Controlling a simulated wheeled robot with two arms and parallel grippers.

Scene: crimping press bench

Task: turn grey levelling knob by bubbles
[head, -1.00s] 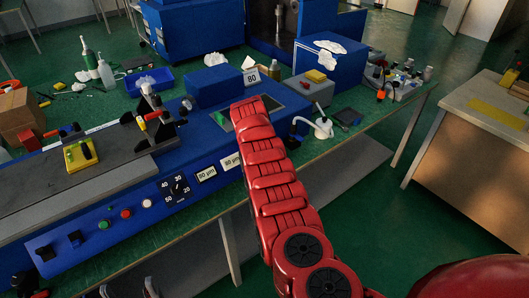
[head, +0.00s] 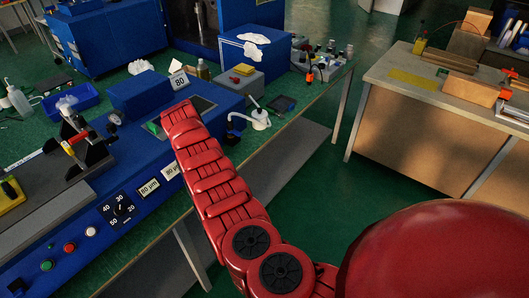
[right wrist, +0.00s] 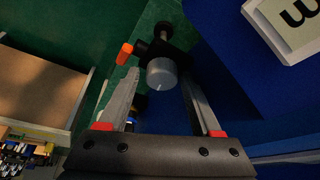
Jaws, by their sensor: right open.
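A grey round knob (right wrist: 162,73) shows in the right wrist view, below a dark fitting with an orange-tipped lever (right wrist: 124,54). My right gripper (right wrist: 160,80) is open, with one finger on each side of the knob in the picture. I cannot tell whether the fingers touch it. In the head view my red right arm reaches over the front of the blue machine (head: 75,235), and its gripper is hidden behind the arm. I cannot make out any level bubbles. My left gripper is not in view.
A yellow block with a black top (head: 10,196) is at the machine's left. A wooden bench (head: 430,120) stands across a floor gap at the right.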

